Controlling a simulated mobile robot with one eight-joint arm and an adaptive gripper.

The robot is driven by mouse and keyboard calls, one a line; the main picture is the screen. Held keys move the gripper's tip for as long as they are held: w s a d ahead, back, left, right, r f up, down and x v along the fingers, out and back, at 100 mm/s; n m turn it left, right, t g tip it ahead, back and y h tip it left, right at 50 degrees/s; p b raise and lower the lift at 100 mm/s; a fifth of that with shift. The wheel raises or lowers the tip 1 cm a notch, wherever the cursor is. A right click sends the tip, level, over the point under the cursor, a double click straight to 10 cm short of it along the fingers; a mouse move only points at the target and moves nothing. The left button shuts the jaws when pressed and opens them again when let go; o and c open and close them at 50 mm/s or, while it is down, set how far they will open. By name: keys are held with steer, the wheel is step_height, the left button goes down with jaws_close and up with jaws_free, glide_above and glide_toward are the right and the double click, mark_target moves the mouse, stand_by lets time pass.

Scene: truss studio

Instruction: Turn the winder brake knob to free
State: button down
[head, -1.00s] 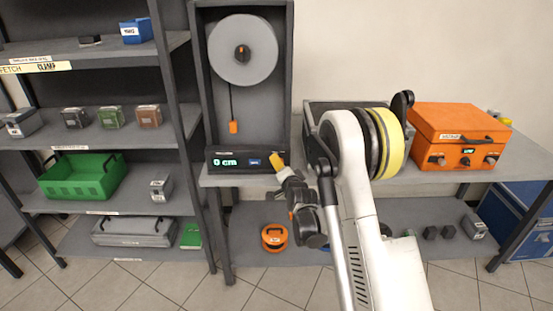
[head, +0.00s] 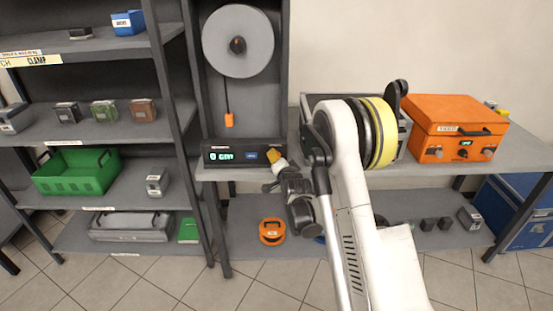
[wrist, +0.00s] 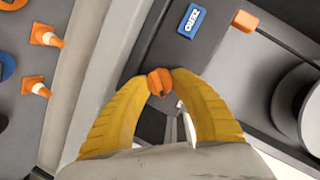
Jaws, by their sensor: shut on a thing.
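The winder (head: 197,90) is a dark upright frame with a grey disc (head: 225,55) at its top. Its base carries a green display reading about 0 cm (head: 219,156) and a blue label (head: 250,155), also seen in the wrist view (wrist: 190,20). My gripper (head: 273,155) is at the right end of that base. In the wrist view its yellow fingers (wrist: 160,76) are closed around the small orange brake knob (wrist: 159,84). The fingers hide the knob in the head view. Its position marks cannot be read.
An orange tag (head: 229,120) hangs on a cord below the disc. Shelves with a green crate (head: 77,182) stand at the left. An orange round item (head: 272,231) is below.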

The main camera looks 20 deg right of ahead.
steer(key=n+h, duration=0.1)
steer(key=n, duration=0.2)
steer(key=shift+a+r+g, duration=0.1)
steer(key=shift+a+g, duration=0.05)
steer(key=shift+g, duration=0.25)
steer(key=n+h, duration=0.2)
steer(key=n, duration=0.1)
steer(key=shift+w+a+g, duration=0.1)
steer(key=shift+g, duration=0.3)
steer(key=n+h, duration=0.1)
steer(key=n, duration=0.2)
steer(key=shift+a+n+h, duration=0.1)
steer(key=shift+n+h, duration=1)
steer(key=shift+n, duration=0.9)
steer(key=c, duration=1)
jaws_free()
